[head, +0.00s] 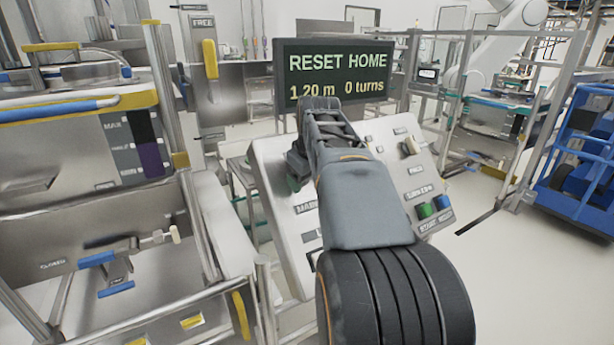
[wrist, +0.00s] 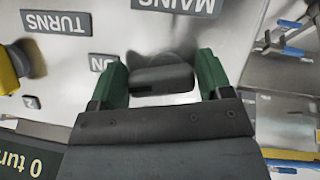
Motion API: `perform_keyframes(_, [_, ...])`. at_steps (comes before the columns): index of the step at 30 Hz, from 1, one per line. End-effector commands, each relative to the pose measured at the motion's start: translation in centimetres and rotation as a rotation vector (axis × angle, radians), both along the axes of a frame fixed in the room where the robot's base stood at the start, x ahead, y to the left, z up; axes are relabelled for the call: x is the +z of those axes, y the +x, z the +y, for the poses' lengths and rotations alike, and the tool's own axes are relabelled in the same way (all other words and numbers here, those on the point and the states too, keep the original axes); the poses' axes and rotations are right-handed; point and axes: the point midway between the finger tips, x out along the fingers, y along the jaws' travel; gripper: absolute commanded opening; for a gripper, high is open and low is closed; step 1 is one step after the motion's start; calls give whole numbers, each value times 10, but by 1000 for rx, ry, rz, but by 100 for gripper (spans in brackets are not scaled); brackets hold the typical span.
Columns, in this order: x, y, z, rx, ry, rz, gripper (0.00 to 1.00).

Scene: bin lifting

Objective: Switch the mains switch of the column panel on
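The sloped light-grey column panel (head: 275,185) stands in the middle of the head view, partly hidden by my arm. In the wrist view, the mains switch (wrist: 163,80) is a dark bar-shaped handle on a round base, below the upside-down MAINS label (wrist: 178,5). Its bar lies roughly level in that view. My gripper (wrist: 160,75) has its two green fingers apart, one at each end of the bar. Gaps look very narrow, and contact is not clear. In the head view the switch and fingertips are hidden behind my arm.
A display (head: 333,75) reads RESET HOME, 1.20 m, 0 turns. A steel machine with rails (head: 215,225) stands close at left. A blue cart (head: 585,150) stands at right.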

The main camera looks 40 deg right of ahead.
Motion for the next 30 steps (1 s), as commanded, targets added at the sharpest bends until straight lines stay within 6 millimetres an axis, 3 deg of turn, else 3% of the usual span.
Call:
perform_keyframes(9, [0, 0, 0, 0, 0, 0, 42])
perform_keyframes(19, [2, -1, 0, -174, 206, -25, 42])
perform_keyframes(28, [-1, -1, 1, -188, 222, -30, 42])
perform_keyframes(29, [-1, -1, 1, -188, 222, -31, 69])
perform_keyframes(30, [-1, -1, 1, -188, 222, -31, 73])
